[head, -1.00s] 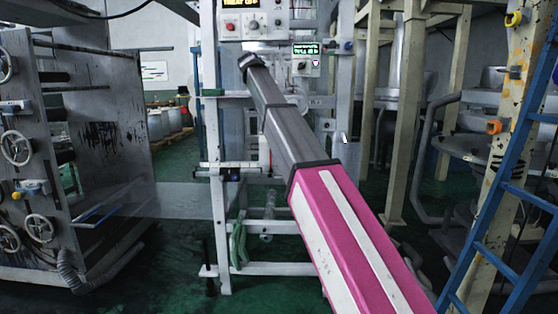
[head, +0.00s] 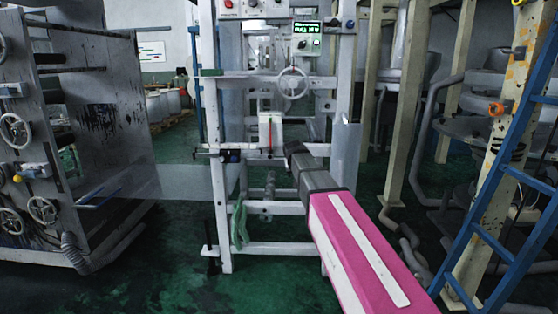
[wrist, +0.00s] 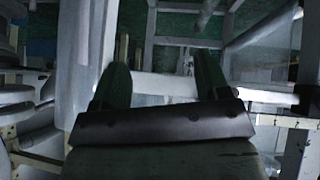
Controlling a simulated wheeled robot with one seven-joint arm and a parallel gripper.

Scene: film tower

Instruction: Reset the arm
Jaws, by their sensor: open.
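My pink and white arm with its grey links reaches from the lower right toward the white frame (head: 222,185) in the head view. The arm's far end is low, in front of the frame's middle, and my gripper cannot be made out there. In the wrist view my gripper (wrist: 160,70) shows two dark green fingers spread wide apart. Nothing is between them, and white and grey bars lie beyond.
The frame carries a handwheel (head: 292,83), a white block with a red line (head: 270,132) and a lit display (head: 308,40). A grey machine (head: 105,120) stands left, a blue ladder (head: 510,170) right. Green floor (head: 170,270) is clear at the front left.

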